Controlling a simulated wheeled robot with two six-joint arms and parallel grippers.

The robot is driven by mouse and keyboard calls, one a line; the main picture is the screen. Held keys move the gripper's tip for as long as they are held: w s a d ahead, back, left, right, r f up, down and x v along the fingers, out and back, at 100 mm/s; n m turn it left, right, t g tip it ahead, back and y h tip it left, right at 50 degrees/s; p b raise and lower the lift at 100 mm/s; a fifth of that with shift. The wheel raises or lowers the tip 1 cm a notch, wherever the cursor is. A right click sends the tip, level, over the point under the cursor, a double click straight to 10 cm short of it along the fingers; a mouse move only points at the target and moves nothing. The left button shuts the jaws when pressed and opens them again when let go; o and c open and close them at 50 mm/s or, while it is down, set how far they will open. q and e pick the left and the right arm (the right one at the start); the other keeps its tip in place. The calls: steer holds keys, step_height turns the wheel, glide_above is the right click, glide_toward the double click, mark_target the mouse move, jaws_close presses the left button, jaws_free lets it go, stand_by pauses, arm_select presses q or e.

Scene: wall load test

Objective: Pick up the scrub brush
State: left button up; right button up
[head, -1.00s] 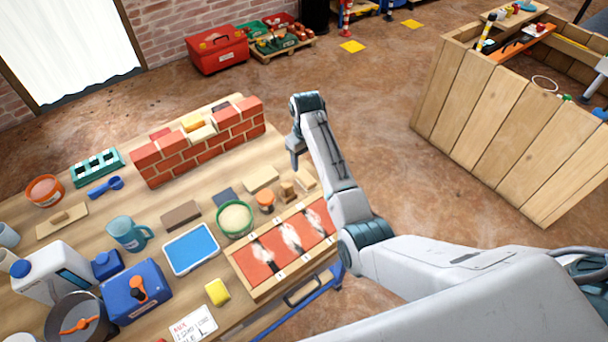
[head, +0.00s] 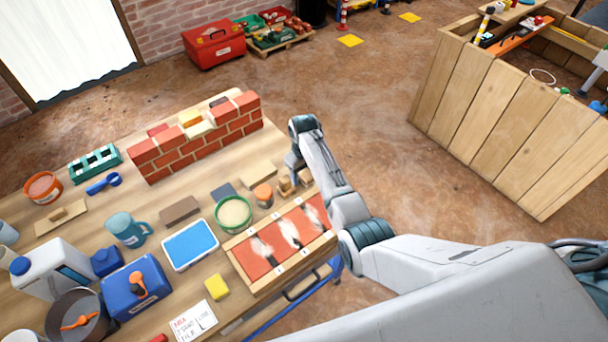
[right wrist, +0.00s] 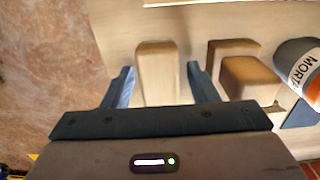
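My right gripper (head: 294,170) is low over the table's right edge in the head view. In the right wrist view the right gripper (right wrist: 161,70) is open, its two fingers apart on either side of a pale wooden block (right wrist: 156,72). This block appears to be the scrub brush; no bristles show, so I cannot be sure. It looks untouched by the fingers. In the head view the block (head: 304,178) is partly hidden by my gripper. A second, stepped wooden piece (right wrist: 245,70) lies just right of the right finger. My left gripper is not in view.
An orange-lidded mortar cup (right wrist: 303,72) stands beyond the stepped piece. A green bowl (head: 233,212) and a framed brick panel (head: 280,243) are close by. A small brick wall (head: 195,140) stands behind. The floor right of the table is clear.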

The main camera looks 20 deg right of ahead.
mark_target(304, 171)
steer(key=c, duration=0.8)
steer(key=shift+r, duration=5.05)
